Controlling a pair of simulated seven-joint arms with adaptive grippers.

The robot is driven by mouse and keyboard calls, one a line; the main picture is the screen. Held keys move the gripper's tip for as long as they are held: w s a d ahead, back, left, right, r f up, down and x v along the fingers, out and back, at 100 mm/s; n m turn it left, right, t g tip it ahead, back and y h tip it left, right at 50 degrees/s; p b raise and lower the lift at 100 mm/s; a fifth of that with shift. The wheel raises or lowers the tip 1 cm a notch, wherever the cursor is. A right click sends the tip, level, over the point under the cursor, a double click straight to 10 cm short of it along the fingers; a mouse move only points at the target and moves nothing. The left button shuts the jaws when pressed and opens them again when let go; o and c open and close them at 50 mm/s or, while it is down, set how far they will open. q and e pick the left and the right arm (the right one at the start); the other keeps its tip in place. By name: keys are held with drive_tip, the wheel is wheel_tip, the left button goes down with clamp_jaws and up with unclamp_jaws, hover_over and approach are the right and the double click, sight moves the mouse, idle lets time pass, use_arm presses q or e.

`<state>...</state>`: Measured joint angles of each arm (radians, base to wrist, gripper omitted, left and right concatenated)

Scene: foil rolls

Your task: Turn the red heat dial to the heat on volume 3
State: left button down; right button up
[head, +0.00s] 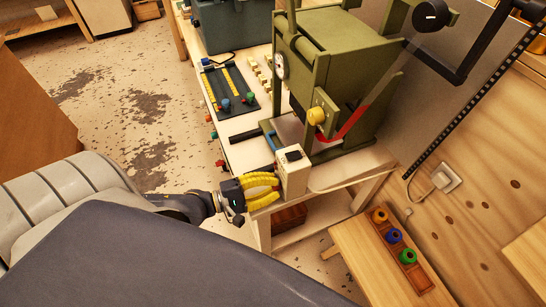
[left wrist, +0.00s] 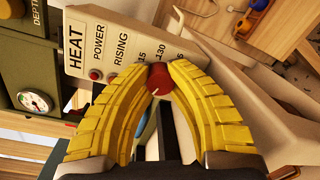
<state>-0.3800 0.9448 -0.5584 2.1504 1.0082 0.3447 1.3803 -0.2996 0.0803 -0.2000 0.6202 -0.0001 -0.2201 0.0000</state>
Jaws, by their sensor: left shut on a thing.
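The red heat dial (left wrist: 158,80) sits on the face of the cream HEAT box (left wrist: 110,42) in the left wrist view. My left gripper (left wrist: 160,68) has its yellow fingers closed on either side of the dial. A short white mark shows on the dial, toward the bottom of the picture. Printed numbers, one reading 130, stand around the dial, partly hidden by the fingers. In the head view the HEAT box (head: 292,174) stands at the bench's near corner, with my left gripper (head: 276,188) at its left face; the dial is hidden there. My right gripper is not in view.
A green press (head: 335,60) with a red lever (head: 352,124) stands behind the box. A black panel with sliders (head: 230,90) lies farther back on the bench. A low wooden table (head: 385,270) with coloured rings is at the lower right.

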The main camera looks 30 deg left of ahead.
use_arm(q)
drive_tip(key=m+y, duration=0.1)
drive_tip(key=m, duration=0.5)
drive_tip(key=shift+w+a+r+m, duration=0.1)
drive_tip(key=shift+m, duration=0.3)
drive_tip(key=m, duration=0.3)
drive_tip(key=shift+m, duration=0.3)
drive_tip(key=m+t, duration=0.1)
drive_tip(key=m, duration=0.2)
drive_tip(key=shift+r+y, duration=0.1)
drive_tip(key=shift+y, duration=0.2)
drive_tip(key=m, duration=0.3)
drive_tip(key=shift+m, duration=0.3)
drive_tip(key=m, duration=0.3)
drive_tip(key=shift+m, duration=0.3)
drive_tip(key=m, duration=0.6)
drive_tip(key=shift+d+m+t, duration=0.2)
drive_tip(key=shift+m+t, duration=0.1)
drive_tip(key=shift+t, duration=0.1)
drive_tip(key=c, duration=1.1)
unclamp_jaws()
